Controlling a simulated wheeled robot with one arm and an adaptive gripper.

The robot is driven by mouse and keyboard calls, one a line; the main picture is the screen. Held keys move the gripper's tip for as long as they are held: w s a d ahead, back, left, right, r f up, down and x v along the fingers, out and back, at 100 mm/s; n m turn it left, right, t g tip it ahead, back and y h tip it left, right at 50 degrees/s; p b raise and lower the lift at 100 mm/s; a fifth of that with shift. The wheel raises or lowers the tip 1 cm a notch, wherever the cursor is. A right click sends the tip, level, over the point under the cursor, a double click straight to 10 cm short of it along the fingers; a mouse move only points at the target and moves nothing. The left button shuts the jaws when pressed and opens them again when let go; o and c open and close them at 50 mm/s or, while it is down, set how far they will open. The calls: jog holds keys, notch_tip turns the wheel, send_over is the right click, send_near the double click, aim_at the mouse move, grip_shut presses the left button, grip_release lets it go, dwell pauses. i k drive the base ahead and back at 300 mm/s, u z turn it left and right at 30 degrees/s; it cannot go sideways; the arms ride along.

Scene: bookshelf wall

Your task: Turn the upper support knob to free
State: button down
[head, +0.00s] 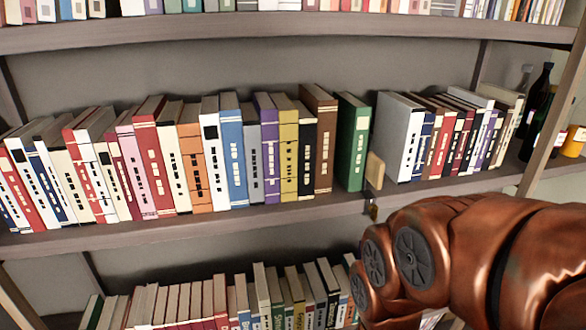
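On the middle shelf, a small tan wooden block (375,170) stands at the shelf's front edge, in the gap between a green book and a thick grey-white book. Just below it, a small brass-coloured fitting (373,211) sits at the shelf's front edge; it may be the support knob, but it is too small to tell its turn position. My copper-coloured arm fills the lower right, with its nearest link a little below and right of the fitting. My gripper's fingers do not show.
The middle shelf board (280,214) carries a long row of upright books, with a green book (353,142) left of the block and a grey-white book (398,138) right of it. Dark bottles (537,100) stand at the right end. More books fill the shelves above and below.

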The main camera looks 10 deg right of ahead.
aim_at(374, 209)
jog(key=z, duration=0.2)
jog(key=k, duration=0.25)
jog(key=z, duration=0.4)
jog(key=i, duration=0.35)
jog(key=z, duration=1.85)
jog(key=k, duration=1.05)
jog(key=u, duration=2)
